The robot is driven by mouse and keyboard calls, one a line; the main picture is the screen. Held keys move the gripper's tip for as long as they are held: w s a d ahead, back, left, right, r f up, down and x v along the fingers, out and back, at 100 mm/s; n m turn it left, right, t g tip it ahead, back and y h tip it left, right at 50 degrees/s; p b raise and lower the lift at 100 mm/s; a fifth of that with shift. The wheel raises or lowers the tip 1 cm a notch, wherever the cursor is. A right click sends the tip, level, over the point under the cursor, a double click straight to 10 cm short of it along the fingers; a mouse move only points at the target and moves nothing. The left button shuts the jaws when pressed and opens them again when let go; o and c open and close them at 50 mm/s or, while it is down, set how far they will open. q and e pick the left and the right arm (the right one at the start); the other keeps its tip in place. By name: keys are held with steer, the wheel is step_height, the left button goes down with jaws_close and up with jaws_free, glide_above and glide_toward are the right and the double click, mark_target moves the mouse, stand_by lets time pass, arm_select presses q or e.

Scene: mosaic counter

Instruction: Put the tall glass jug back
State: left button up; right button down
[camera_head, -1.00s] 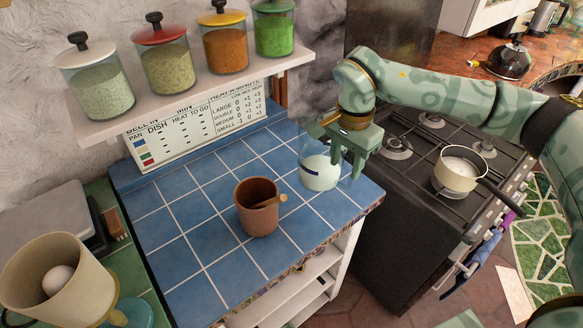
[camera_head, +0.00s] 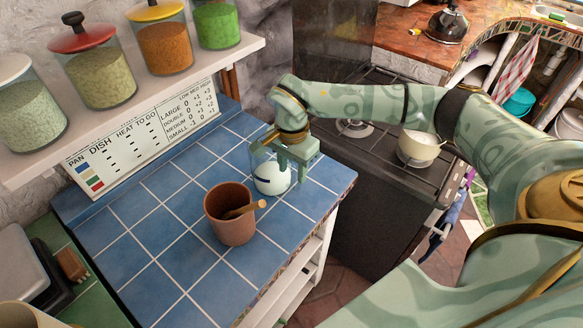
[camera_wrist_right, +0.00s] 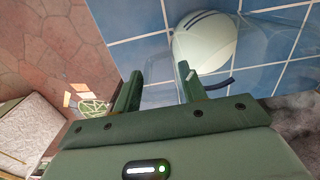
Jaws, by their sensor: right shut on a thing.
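The glass jug (camera_head: 272,180) is clear, with pale contents low in it and a dark band. It is over the blue tiled counter (camera_head: 180,255), just behind and right of a brown cup. My right gripper (camera_head: 292,178) is shut on the jug at its right side. In the right wrist view the jug (camera_wrist_right: 205,42) shows beyond the fingers of my right gripper (camera_wrist_right: 156,88); its clear wall is faint there. I cannot tell whether its base touches the tiles. My left gripper is not in view.
The brown cup (camera_head: 230,218) with a wooden spoon stands close to the jug. A shelf (camera_head: 150,100) with several lidded jars is above the counter's back left. A stove (camera_head: 400,175) with a pale pan (camera_head: 418,150) is on the right. The counter's front tiles are clear.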

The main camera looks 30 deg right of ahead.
steer(key=c, duration=0.8)
jaws_free()
step_height(320, 180, up, 12)
steer(key=shift+p, duration=0.8)
